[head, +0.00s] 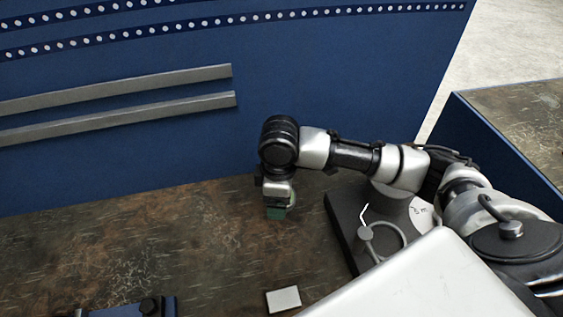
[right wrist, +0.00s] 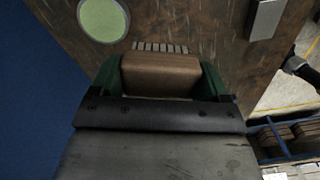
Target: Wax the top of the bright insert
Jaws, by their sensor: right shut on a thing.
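My right gripper (head: 279,213) has green fingers and hangs low over the brown table in the head view. In the right wrist view the gripper (right wrist: 158,70) is shut on a brown block (right wrist: 160,80) with a pale, bristle-like row along its far edge. The block is hidden behind the fingers in the head view. A pale green disc (right wrist: 103,18) with a light rim lies just beyond the fingers in the right wrist view, apart from the block. I cannot tell for sure whether it is the bright insert. My left gripper is out of view.
A small white block (head: 284,299) lies near the front of the table (head: 110,245). A dark base (head: 345,230) with a ring and hook stands right of the gripper. A blue item with a black knob (head: 150,304) is at lower left. A blue wall (head: 330,70) closes the back.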

